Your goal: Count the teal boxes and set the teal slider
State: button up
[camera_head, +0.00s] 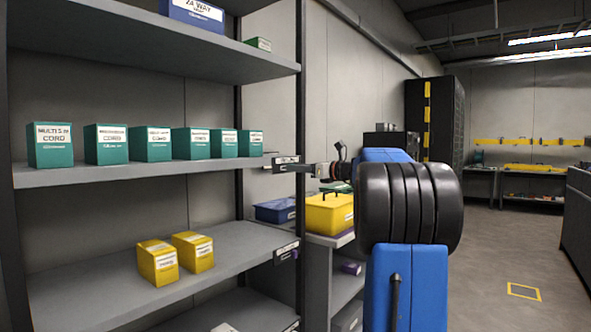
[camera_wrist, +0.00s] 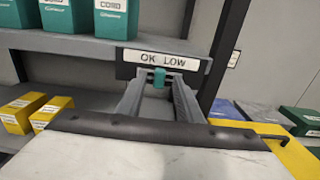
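Several teal boxes (camera_head: 151,146) stand in a row on the middle shelf. The teal slider (camera_wrist: 159,77) sits on a dark holder at the shelf edge, below a white label (camera_wrist: 160,59) reading OK LOW. It is under the middle of the label, nearer OK. My gripper (camera_wrist: 158,84) is open, with its two grey fingers pointing at the holder and the slider between their tips. A gap shows on each side of the slider. In the head view the slider is too small to make out.
Yellow boxes (camera_head: 177,258) stand on the shelf below, and a blue box (camera_head: 193,14) and a small green box (camera_head: 257,44) on the top shelf. A dark shelf post (camera_head: 301,100) is close to my gripper. A yellow bin (camera_head: 330,214) and blue bin (camera_head: 275,211) stand behind. Floor at right is clear.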

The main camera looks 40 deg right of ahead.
jog(key=shift+x, duration=0.8)
grip_shut()
jog(key=a, duration=0.2)
jog(key=shift+s+a, duration=0.3)
jog(key=shift+s, duration=0.05)
grip_release()
